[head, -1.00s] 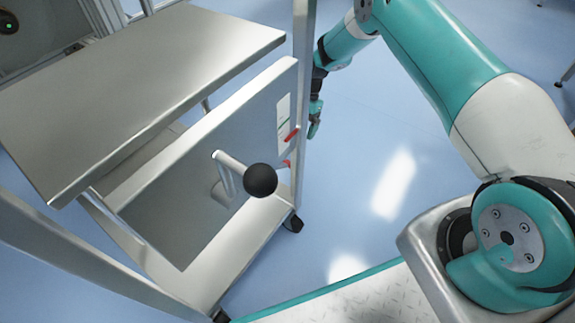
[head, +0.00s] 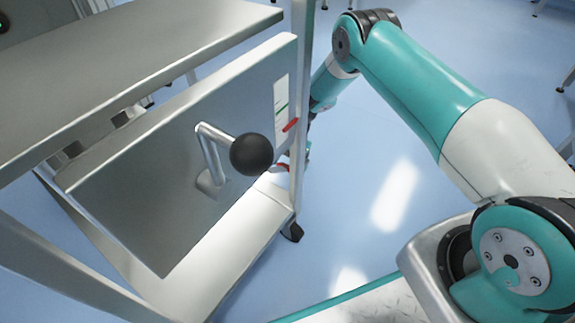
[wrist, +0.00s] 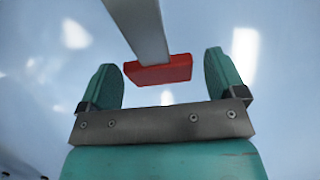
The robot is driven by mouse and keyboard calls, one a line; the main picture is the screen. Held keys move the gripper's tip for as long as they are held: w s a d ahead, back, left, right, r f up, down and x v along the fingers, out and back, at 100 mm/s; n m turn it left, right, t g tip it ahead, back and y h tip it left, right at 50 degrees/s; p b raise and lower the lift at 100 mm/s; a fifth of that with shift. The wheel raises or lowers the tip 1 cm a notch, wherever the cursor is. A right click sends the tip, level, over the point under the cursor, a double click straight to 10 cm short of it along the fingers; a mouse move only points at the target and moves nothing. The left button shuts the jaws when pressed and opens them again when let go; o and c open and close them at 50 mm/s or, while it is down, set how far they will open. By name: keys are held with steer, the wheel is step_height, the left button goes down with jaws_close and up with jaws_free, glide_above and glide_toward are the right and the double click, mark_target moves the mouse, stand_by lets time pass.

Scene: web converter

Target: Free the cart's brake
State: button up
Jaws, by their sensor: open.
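The cart (head: 300,110) is a metal frame at the left of the head view. In the wrist view, a flat grey bar (wrist: 142,28) ends in a red block (wrist: 160,70), which looks like the brake lever and its grip. My gripper (wrist: 163,88) is open, with one teal finger on each side of the red block and a gap on both sides. In the head view, a red piece (head: 282,167) shows low beside the cart's post; a second red piece (head: 291,125) sits above it. My gripper is mostly hidden behind the post there.
A grey panel with a crank ending in a black knob (head: 251,155) faces me. A metal shelf (head: 130,60) lies above it. A black caster (head: 292,231) stands under the post.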

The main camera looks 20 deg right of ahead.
steer(key=c, duration=1.3)
steer(key=r+p, duration=0.1)
steer(key=r+t+h+p, duration=0.1)
steer(key=p, duration=0.1)
steer(key=shift+w+d, duration=0.15)
steer(key=shift+d, duration=0.05)
steer(key=r+h+p, duration=0.1)
steer(key=p, duration=0.1)
steer(key=r+t+h+p, duration=0.1)
steer(key=p, duration=0.1)
steer(key=shift+w+d, duration=0.2)
steer(key=shift+d, duration=0.1)
steer(key=shift+w+d+r+t+p, duration=0.15)
steer(key=shift+r+t+p, duration=0.15)
steer(key=shift+p, duration=0.25)
steer(key=shift+r+p, duration=1.35)
steer(key=shift+p, duration=0.15)
